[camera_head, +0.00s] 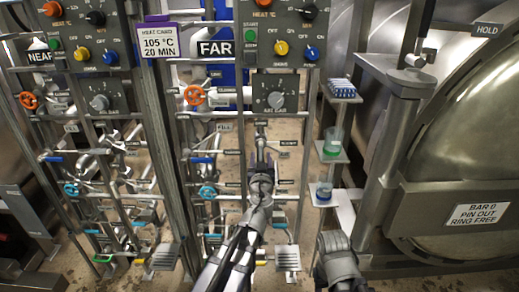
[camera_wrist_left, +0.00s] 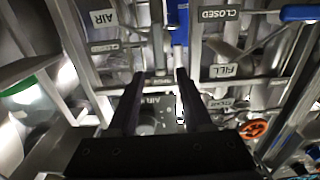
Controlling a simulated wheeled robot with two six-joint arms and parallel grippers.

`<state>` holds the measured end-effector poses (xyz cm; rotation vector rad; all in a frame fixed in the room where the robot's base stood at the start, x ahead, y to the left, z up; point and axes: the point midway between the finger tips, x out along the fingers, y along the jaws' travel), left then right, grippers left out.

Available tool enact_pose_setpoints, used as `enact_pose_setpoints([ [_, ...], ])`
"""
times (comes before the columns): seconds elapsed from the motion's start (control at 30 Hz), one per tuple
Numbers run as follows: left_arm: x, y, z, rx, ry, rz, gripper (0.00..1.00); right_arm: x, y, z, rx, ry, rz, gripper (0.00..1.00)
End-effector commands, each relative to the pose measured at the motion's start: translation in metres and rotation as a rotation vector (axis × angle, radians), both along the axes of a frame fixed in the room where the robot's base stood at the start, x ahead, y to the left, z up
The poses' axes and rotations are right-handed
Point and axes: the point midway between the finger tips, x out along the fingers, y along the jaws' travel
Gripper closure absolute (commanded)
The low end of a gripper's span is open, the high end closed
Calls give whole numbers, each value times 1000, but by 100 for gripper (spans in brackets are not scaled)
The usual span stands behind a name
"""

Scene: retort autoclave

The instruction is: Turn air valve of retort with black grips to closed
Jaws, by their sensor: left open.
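My left gripper (camera_head: 262,158) is at the piping of the panel under the FAR sign (camera_head: 216,49). In the left wrist view its two fingers (camera_wrist_left: 157,78) are apart, with nothing clearly held. An AIR label (camera_wrist_left: 103,18) and a CLOSED label (camera_wrist_left: 118,45) show beside the fingers in that view. The air valve's handle is small and largely hidden by the gripper in the head view; I cannot tell its grip or its angle. My right gripper's fingers do not show.
A grey dial plate (camera_head: 277,97) sits above the gripper. An orange handwheel (camera_head: 194,95), a blue handwheel (camera_head: 207,192) and a FILL label (camera_wrist_left: 220,71) are close by. Shelves with a beaker (camera_head: 333,140) stand to the right, before the large round door (camera_head: 465,150).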

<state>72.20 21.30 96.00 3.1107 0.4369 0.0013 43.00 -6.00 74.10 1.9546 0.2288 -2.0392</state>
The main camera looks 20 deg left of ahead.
Motion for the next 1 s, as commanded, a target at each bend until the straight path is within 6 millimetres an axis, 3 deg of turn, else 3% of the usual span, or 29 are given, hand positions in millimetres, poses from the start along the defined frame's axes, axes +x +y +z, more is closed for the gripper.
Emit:
enact_pose_setpoints([
  [0.4,60,17,0,0,0,2,50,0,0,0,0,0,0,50],
  [0.73,65,19,0,0,1,1,50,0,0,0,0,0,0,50],
  [1.0,65,19,0,0,1,1,78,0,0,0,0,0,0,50],
])
